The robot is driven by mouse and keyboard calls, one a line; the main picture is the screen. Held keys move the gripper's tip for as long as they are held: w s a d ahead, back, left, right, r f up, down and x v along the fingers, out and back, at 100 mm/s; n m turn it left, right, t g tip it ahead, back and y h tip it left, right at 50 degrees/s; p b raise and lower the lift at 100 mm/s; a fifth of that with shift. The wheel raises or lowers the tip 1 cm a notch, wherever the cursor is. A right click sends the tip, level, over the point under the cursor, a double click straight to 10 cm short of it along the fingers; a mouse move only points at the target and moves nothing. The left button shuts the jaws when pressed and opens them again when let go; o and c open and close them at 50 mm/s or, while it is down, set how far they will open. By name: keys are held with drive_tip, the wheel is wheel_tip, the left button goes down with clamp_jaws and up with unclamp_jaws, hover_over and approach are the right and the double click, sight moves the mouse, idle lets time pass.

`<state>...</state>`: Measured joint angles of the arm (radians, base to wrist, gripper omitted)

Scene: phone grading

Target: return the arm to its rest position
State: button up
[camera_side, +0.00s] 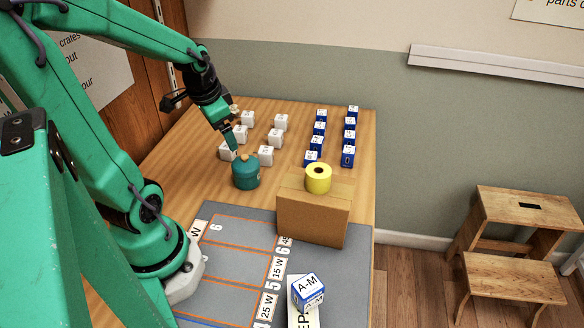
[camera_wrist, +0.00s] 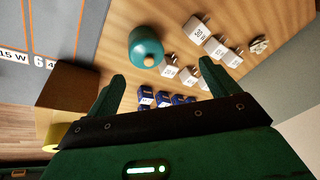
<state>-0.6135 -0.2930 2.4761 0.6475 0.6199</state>
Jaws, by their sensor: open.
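My gripper (camera_side: 232,143) hangs at the end of my green arm, above the wooden table near the white adapter blocks (camera_side: 265,155). In the wrist view its two fingers stand apart (camera_wrist: 162,70) with nothing held between them. The arm reaches out over the table from the left. A round teal pot with a tan knob (camera_side: 246,176) stands just in front of the gripper in the side view. It also shows in the wrist view (camera_wrist: 144,44), beyond the fingers.
Rows of blue-and-white blocks (camera_side: 348,155) stand at the back right. A cardboard box (camera_side: 312,215) carries a yellow tape roll (camera_side: 318,178). A grey mat with orange lanes (camera_side: 233,262) lies in front, near an A-M block (camera_side: 305,292). A wooden step stool (camera_side: 510,275) stands right.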

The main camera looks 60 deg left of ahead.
drive_tip(key=d+r+t+h, duration=0.1)
drive_tip(key=d+r, duration=0.3)
drive_tip(key=d, duration=0.4)
drive_tip(key=s+d+r+t+h, duration=0.1)
drive_tip(key=d+r, duration=0.3)
drive_tip(key=d, duration=0.4)
drive_tip(key=shift+d+r+t, duration=0.3)
drive_tip(key=shift+r, duration=0.1)
